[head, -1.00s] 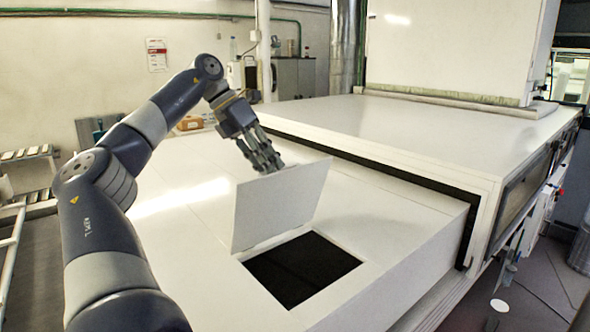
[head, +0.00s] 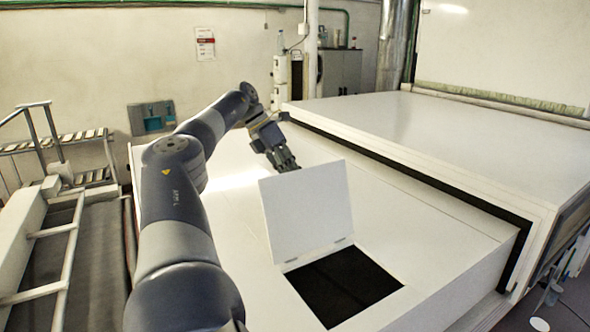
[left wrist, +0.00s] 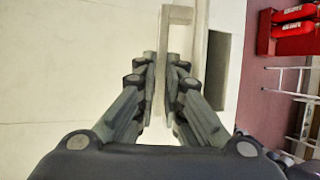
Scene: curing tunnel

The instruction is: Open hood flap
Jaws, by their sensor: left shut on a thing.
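The hood flap (head: 305,212), a thin white square panel, stands raised on the white hood top (head: 235,250), leaning back away from its opening. Its lower edge sits at the hinges (head: 318,253) along the far side of the dark square opening (head: 345,286). My left gripper (head: 290,166) is at the flap's upper part, its fingertips partly hidden behind the panel. In the left wrist view my left gripper (left wrist: 164,75) has its fingers on both sides of a pale, narrow edge or bar of the flap, shut on it. My right gripper is not in view.
The taller white tunnel housing (head: 440,135) with a dark seam stands at the right. A metal ladder-like frame (head: 50,240) lies at the left. Red objects (left wrist: 290,28) show in the wrist view. The hood top around the opening is clear.

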